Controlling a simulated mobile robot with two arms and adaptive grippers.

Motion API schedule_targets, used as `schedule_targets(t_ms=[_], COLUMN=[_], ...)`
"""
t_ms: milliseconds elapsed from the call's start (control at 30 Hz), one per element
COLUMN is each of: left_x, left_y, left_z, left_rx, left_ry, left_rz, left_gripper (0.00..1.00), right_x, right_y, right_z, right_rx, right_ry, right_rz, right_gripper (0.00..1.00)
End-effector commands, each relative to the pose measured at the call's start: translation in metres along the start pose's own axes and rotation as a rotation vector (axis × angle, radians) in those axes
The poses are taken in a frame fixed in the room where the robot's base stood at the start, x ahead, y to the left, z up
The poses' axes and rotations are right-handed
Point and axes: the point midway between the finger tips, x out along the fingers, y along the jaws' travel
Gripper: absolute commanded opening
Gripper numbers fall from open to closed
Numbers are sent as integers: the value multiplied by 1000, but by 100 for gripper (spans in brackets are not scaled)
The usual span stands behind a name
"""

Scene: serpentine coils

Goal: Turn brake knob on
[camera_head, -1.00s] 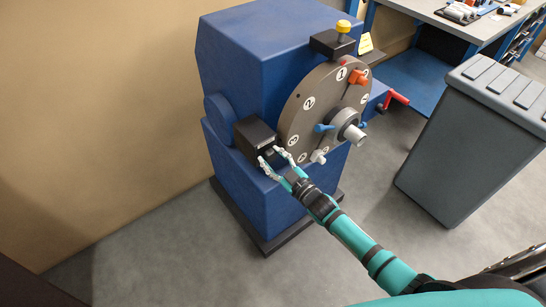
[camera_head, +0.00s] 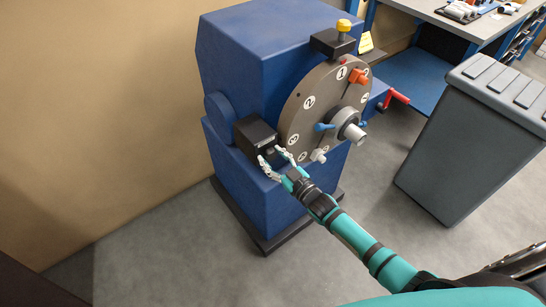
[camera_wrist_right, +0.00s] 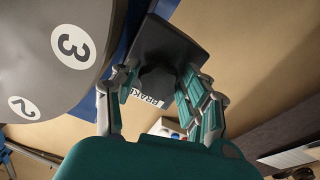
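The black brake box (camera_head: 256,133) sits on the left front of the blue machine, beside the grey numbered dial. In the right wrist view, a dark knob (camera_wrist_right: 159,80) stands out from this box, with a partly hidden "BRAKE" label (camera_wrist_right: 150,98) by it. My right gripper (camera_head: 271,154) is at the front of the box. The right wrist view shows its fingers (camera_wrist_right: 157,76) open, one on each side of the knob. I cannot tell whether they touch it. My left gripper is not in view.
The grey dial (camera_head: 310,128) carries blue, orange and grey fittings and a central hub. A red crank handle (camera_head: 398,97) sticks out at the machine's right. A grey bin (camera_head: 470,150) stands to the right. The floor in front is clear.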

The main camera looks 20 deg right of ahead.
Motion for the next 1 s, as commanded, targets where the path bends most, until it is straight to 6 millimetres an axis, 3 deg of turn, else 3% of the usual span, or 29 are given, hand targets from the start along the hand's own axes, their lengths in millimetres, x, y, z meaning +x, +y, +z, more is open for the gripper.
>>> schedule_targets(t_ms=[100,467,1000], left_x=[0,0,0], left_y=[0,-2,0], left_z=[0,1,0], left_rx=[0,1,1], left_ry=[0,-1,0], left_rz=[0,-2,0], left_gripper=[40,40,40], right_x=[0,-7,-107], right_y=[0,1,0], right_z=[0,-1,0], right_rx=[-1,-3,-2], right_ry=[1,3,0], right_rz=[0,1,0], right_gripper=[62,62,62])
